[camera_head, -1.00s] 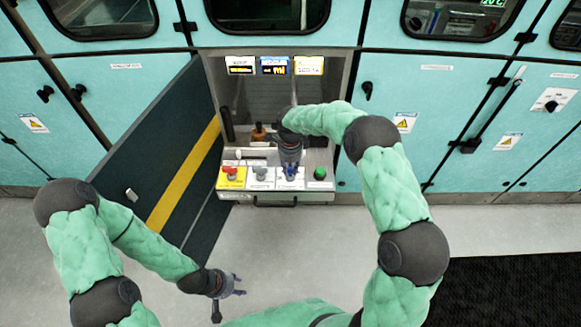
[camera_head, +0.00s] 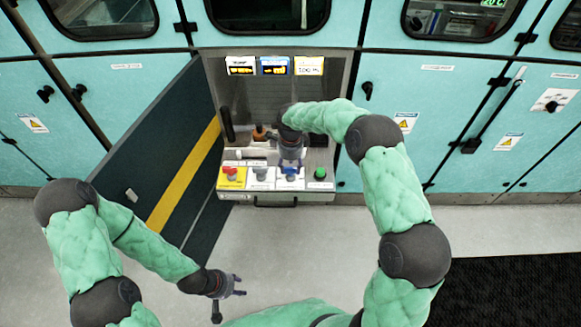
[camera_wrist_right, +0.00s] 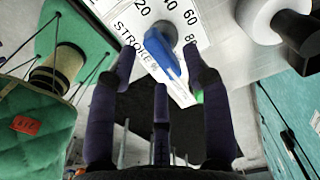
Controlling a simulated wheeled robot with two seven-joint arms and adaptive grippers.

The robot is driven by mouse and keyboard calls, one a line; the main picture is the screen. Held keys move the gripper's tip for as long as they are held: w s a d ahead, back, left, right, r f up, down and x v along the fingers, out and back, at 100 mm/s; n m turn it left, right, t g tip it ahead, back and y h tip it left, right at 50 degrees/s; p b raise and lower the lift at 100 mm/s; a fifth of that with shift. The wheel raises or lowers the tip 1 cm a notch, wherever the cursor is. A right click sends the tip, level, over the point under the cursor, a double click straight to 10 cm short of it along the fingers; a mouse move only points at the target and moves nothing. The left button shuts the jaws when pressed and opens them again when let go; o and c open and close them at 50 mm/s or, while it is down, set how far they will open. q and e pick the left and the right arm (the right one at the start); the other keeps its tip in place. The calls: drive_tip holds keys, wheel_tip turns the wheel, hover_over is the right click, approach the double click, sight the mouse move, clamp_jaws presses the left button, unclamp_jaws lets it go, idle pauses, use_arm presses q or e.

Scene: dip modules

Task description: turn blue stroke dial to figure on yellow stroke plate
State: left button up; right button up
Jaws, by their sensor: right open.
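The blue stroke dial (camera_wrist_right: 163,52) sits on a white plate marked STROKE % with figures 20, 40, 60 and 80 around it. Its bar lies slanted; I cannot tell which figure it points to. It also shows small in the head view (camera_head: 291,173). My right gripper (camera_wrist_right: 162,68) is open, with its fingers spread just short of and to either side of the dial; no contact is clear. The yellow stroke plate (camera_head: 309,66) is at the upper right of the panel; its figure looks like 100, with blurred characters after it. My left gripper (camera_head: 238,286) is open and empty above the floor.
A red button on yellow (camera_head: 230,173), a grey knob (camera_head: 261,174) and a green button (camera_head: 320,173) share the dial's ledge. A dark lever (camera_head: 227,122) stands behind at left. A white plate (camera_head: 241,66) and a blue plate (camera_head: 275,66) hang beside the yellow one. An open door (camera_head: 165,150) stands left.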

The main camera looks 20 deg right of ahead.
sight(291, 169)
wheel_tip(291, 169, up, 11)
idle(0.3)
use_arm(q)
drive_tip(key=shift+s, duration=0.1)
use_arm(e)
drive_tip(key=shift+f, duration=0.15)
